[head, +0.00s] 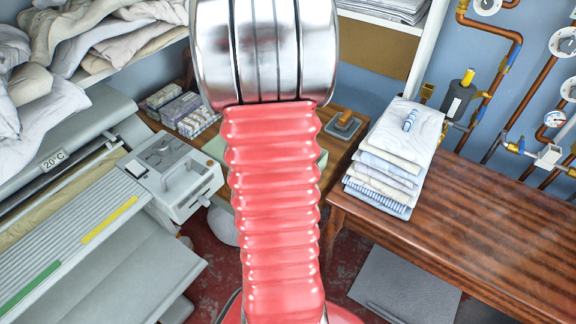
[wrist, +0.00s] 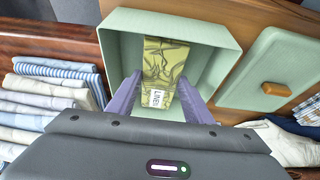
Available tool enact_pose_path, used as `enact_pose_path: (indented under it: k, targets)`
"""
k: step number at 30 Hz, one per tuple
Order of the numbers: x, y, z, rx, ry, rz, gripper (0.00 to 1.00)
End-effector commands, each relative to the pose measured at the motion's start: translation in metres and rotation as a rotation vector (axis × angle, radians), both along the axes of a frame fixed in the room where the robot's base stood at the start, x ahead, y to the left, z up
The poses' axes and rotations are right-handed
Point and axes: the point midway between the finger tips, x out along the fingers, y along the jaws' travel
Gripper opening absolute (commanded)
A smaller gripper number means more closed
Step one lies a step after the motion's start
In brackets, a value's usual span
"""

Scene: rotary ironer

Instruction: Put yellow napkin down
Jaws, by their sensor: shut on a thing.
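The yellow napkin (wrist: 166,62), shiny and folded, with a white label reading LINEN, shows in the wrist view. My gripper (wrist: 158,92), with purple fingers, is shut on it, one finger at each side of its near end. The napkin is within the outline of a pale green open box (wrist: 118,24). I cannot tell whether it touches the box floor. In the head view my arm covers the middle, and the gripper and napkin are hidden.
A pale green lid with a brown knob (wrist: 274,89) lies right of the box. Folded linen (wrist: 45,105) is stacked close on the left; the stack also shows in the head view (head: 400,150). The wooden table (head: 480,215) is clear right of it. The ironer (head: 90,225) stands left.

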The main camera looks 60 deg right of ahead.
Motion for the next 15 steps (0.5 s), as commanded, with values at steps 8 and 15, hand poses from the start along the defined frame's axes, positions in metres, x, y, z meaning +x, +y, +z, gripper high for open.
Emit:
enact_pose_path:
  k: [8, 15]
  targets:
    - [0.000, 0.000, -0.016, 0.000, -0.002, 0.001, 0.25]
    - [0.000, 0.000, -0.017, 0.001, -0.001, 0.000, 0.25]
